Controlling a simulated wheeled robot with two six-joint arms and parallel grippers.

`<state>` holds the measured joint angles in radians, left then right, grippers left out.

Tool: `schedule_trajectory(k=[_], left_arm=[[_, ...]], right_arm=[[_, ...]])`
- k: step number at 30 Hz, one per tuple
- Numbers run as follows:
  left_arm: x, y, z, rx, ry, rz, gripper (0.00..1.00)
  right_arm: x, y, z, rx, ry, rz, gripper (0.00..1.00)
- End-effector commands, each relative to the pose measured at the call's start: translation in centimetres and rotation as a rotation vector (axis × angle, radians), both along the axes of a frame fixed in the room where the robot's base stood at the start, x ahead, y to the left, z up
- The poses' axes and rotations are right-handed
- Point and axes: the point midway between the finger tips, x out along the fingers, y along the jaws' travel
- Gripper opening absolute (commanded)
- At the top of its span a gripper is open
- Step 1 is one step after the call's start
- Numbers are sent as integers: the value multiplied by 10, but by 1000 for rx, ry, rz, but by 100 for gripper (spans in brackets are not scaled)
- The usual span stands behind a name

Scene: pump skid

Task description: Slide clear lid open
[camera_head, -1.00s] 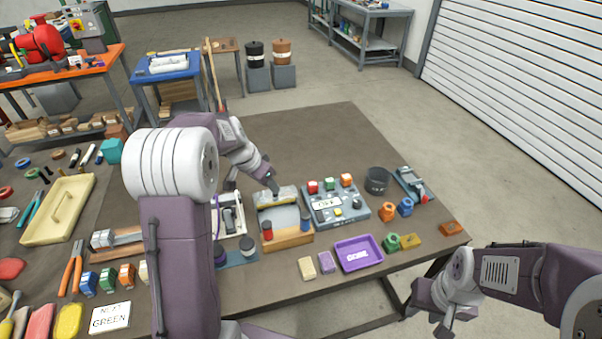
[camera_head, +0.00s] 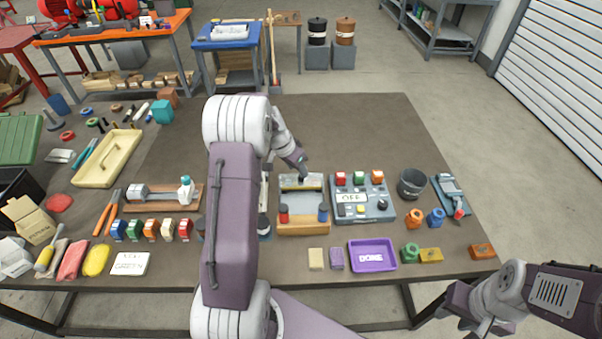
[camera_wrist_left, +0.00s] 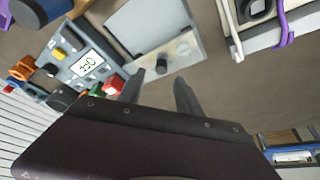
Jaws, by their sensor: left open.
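The box with the lid (camera_head: 303,204) stands on the table in the head view, with a wooden front and a pale panel on top. A red cylinder (camera_head: 284,213) and a blue cylinder (camera_head: 323,213) are at its front. My left gripper (camera_head: 303,172) is at its far edge. In the left wrist view, its two dark fingers (camera_wrist_left: 158,92) are apart, and a dark knob (camera_wrist_left: 162,64) on the box's edge strip lies just beyond and between the tips. The fingers look empty. My right gripper (camera_head: 458,305) hangs at the lower right, its jaws unclear.
A grey control panel (camera_head: 378,210) reading OFF stands just right of the box. A purple tray (camera_head: 372,256) is in front of it, with small blocks beside. A dark cup (camera_head: 411,184) is farther right.

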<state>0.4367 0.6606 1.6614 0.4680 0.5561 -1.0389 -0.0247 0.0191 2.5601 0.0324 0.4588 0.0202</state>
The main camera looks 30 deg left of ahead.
Motion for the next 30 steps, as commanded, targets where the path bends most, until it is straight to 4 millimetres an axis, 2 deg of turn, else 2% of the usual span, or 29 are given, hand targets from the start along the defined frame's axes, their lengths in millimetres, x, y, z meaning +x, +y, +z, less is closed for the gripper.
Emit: schedule_trajectory(k=[3,7,17,21,30], left_arm=[[8,-3,-22,-2,4,0,41],[15,-4,-37,-1,1,0,41],[18,-4,-43,1,-1,-1,41],[18,-4,-43,0,0,-1,2],[17,-4,-43,0,0,-1,0]], right_arm=[[0,0,3,0,0,0,36],[0,0,4,0,0,0,36],[0,0,4,0,0,0,36],[0,0,4,0,0,0,36],[0,0,4,0,0,0,36]])
